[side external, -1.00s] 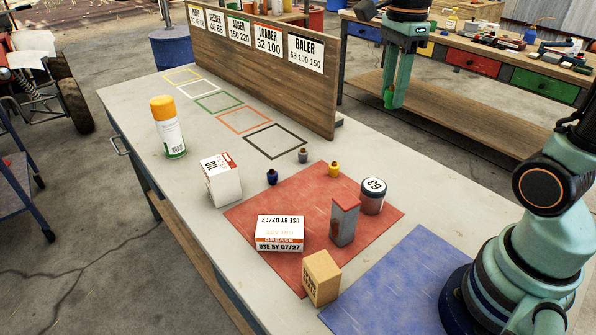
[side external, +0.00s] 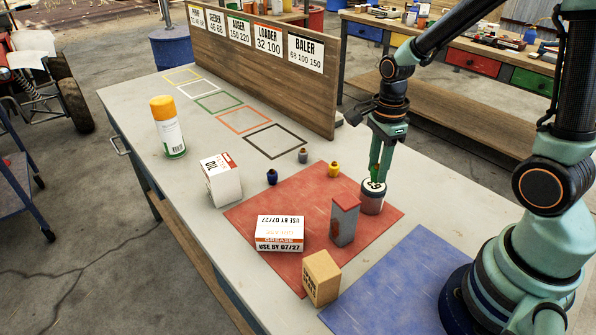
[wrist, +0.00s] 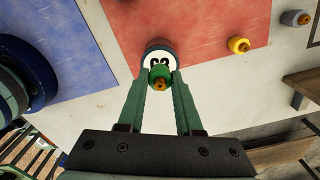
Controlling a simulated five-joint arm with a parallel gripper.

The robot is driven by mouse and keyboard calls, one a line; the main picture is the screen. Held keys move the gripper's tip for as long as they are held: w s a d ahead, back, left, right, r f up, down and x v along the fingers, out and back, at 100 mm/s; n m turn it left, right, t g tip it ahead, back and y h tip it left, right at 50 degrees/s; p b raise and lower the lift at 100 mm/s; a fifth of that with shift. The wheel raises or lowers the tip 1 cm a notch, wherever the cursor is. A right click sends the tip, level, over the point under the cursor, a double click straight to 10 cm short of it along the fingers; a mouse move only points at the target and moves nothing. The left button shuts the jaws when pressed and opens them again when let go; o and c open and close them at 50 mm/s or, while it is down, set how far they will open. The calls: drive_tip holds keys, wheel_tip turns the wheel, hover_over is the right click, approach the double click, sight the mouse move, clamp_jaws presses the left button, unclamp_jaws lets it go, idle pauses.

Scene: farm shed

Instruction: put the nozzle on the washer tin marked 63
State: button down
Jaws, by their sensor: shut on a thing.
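The washer tin marked 63 (side external: 371,204) stands upright on the red mat (side external: 290,200), near its right corner. It has a dark body and a white top with black figures, and its top also shows in the wrist view (wrist: 152,54). My gripper (side external: 379,172) is shut on a green nozzle (wrist: 160,73) with a brown tip. The nozzle is over the tin's top; I cannot tell whether it touches. In the side view the fingers mostly cover the nozzle. In the wrist view it overlaps the tin's marking.
Yellow (side external: 334,170), grey (side external: 303,156) and blue (side external: 272,177) nozzles stand near the mat's far edge. A grey-and-red box (side external: 345,222), a grease box (side external: 280,234) and a brown box (side external: 321,277) stand nearby. A blue mat (side external: 400,290) lies clear. A labelled board (side external: 260,80) rises behind.

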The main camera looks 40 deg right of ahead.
sight(378, 164)
drive_tip(key=shift+f, duration=0.6)
drive_tip(key=shift+f, duration=0.15)
drive_tip(key=c, duration=0.6)
unclamp_jaws()
wheel_tip(378, 164, up, 12)
drive_tip(key=shift+f, duration=0.25)
drive_tip(key=s+a+r+n+t, duration=0.1)
drive_tip(key=n+t, duration=0.1)
drive_tip(key=n, duration=0.5)
drive_tip(key=s+a+r+n+t, duration=0.1)
drive_tip(key=a+r+n, duration=0.1)
drive_tip(key=n, duration=0.6)
drive_tip(key=s+a+r+n+t, duration=0.1)
drive_tip(key=a+r+n+t, duration=0.1)
drive_tip(key=n, duration=0.5)
drive_tip(key=shift+s+a+r+t, duration=0.25)
drive_tip(key=shift+t, duration=0.05)
